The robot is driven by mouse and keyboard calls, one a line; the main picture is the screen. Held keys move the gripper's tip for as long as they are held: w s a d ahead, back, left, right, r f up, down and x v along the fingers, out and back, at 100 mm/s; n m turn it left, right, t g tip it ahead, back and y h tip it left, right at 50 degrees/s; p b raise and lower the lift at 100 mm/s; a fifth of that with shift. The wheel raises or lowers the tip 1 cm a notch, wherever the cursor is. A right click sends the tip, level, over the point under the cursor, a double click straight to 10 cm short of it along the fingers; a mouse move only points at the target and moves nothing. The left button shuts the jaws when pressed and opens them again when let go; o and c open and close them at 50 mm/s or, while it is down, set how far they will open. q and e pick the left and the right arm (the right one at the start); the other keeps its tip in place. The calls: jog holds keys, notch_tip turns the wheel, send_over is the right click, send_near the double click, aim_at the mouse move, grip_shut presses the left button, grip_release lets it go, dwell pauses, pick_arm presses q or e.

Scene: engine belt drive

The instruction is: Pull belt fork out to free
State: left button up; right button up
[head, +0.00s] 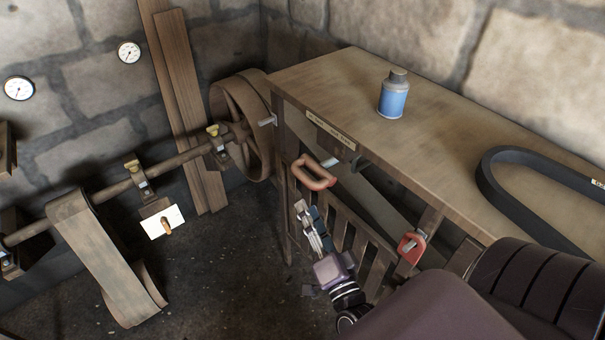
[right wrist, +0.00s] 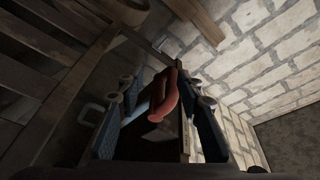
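A red loop-shaped handle (head: 315,173) sticks out at the front of the wooden bench, below its top edge; I take it for the belt fork's handle. A pale metal rod shows beside it, but where it leads is hidden. My right gripper (head: 308,212) is just below the handle in the head view. In the right wrist view the same handle (right wrist: 164,97) shows between the two spread fingers of the gripper (right wrist: 160,92). I cannot tell whether they touch it. My left gripper is not in view.
The bench (head: 330,85) carries a blue can (head: 394,97) and a black belt (head: 490,180). A second red handle (head: 411,248) sits lower right on its front. At left run a shaft (head: 105,193), a belt (head: 100,250) and a large wheel (head: 225,100). Floor between is mostly clear.

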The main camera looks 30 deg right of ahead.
aim_at(306, 184)
jog(key=shift+m+t+h, duration=0.4)
jog(key=shift+m, duration=0.1)
jog(key=w+r, duration=0.1)
jog(key=w+d+r+p, duration=0.1)
jog(key=w+r, duration=0.1)
jog(key=w+d+r, duration=0.1)
jog(key=w+r, duration=0.1)
jog(key=shift+d+p, duration=0.2)
jog(key=shift+p, duration=0.15)
jog(key=shift+w+d, duration=0.2)
jog(key=shift+w, duration=0.65)
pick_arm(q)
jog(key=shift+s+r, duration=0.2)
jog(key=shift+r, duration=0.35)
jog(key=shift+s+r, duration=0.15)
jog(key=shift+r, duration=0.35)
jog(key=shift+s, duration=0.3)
pick_arm(e)
grip_shut()
